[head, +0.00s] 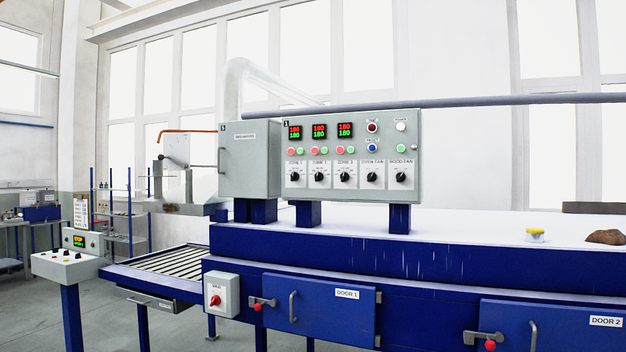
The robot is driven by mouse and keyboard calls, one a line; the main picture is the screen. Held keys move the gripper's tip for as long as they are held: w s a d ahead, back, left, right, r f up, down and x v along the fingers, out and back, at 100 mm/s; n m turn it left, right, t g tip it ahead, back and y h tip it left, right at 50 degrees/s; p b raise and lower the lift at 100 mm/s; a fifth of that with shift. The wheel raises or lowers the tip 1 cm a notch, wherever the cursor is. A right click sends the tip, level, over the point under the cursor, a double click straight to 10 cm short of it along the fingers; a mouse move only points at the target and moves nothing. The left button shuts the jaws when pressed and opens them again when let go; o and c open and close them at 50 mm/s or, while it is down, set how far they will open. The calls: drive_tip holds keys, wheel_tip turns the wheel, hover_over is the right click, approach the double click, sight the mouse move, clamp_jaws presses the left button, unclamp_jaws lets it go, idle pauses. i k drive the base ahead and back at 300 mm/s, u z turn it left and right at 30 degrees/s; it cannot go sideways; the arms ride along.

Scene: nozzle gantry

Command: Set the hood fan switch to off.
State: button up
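In the head view a grey control panel (350,190) stands on short blue posts on top of a long blue machine. The hood fan switch (401,177) is a black rotary knob on a white plate, the rightmost in the panel's bottom row. Its label reads HOOD FAN. The knob is too small to tell which setting it points at. A green button and a white button or lamp sit above it. My gripper is not in this view.
Similar knobs sit left of it, the nearest on the adjacent plate (372,177). A grey cabinet (250,160) adjoins the panel. Below are door 1 (320,305), door 2 (560,325) and a red-knobbed switch box (221,296). A roller conveyor (170,265) extends left.

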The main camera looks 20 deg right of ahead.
sight(400, 177)
drive_tip(key=u, duration=0.35)
drive_tip(key=i, duration=1.8)
drive_tip(key=z, duration=0.8)
